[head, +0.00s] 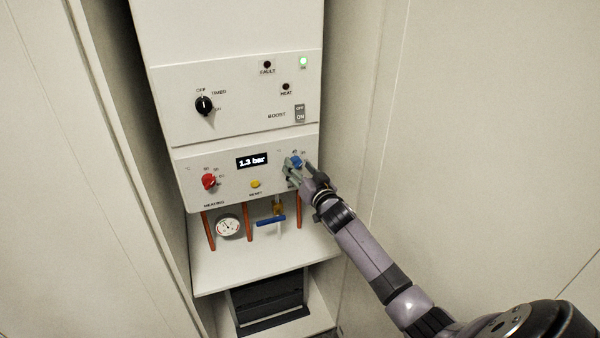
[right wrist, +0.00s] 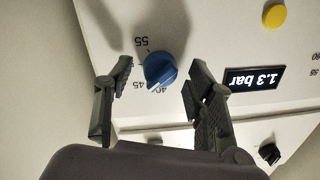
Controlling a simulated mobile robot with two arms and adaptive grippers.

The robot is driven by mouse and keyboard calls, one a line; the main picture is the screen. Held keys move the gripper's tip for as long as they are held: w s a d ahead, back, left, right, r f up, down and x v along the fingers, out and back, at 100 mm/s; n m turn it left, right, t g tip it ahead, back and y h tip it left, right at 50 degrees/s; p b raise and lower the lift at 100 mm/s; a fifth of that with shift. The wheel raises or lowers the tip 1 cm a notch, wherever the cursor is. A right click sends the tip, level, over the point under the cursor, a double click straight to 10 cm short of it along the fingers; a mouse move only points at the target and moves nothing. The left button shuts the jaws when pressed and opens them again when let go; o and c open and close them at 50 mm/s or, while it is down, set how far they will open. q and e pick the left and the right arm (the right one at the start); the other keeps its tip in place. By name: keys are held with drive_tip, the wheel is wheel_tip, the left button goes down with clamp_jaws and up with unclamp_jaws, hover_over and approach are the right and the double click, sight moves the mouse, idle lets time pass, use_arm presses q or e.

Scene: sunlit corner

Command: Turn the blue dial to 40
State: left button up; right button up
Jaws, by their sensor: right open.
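The blue dial (head: 296,161) is on the right of the boiler's lower control panel. In the right wrist view, which is upside down, the blue dial (right wrist: 160,69) shows a white pointer mark near the 40 and 45 labels; I cannot read its exact setting. My right gripper (head: 296,172) is at the dial. In the wrist view its fingers (right wrist: 158,82) are open on either side of the dial, with a gap on each side. My left gripper is not in view.
The same panel holds a red heating dial (head: 209,181), a yellow button (head: 255,184) and a display (head: 252,161) reading 1.3 bar. Below are pipes, a pressure gauge (head: 228,225) and a blue-handled valve (head: 270,221). Cabinet walls stand close on both sides.

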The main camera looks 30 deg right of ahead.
drive_tip(key=shift+c, duration=0.8)
drive_tip(key=c, duration=1)
drive_tip(key=shift+n, duration=0.5)
drive_tip(key=n, duration=0.3)
drive_tip(key=shift+r+n+p, duration=0.15)
drive_tip(key=shift+n+p, duration=0.15)
drive_tip(key=shift+p, duration=0.1)
drive_tip(key=n, duration=0.4)
drive_tip(key=shift+a+n+g+h, duration=0.1)
drive_tip(key=shift+n+g+h, duration=0.2)
drive_tip(key=shift+n+g, duration=0.1)
drive_tip(key=shift+n, duration=0.3)
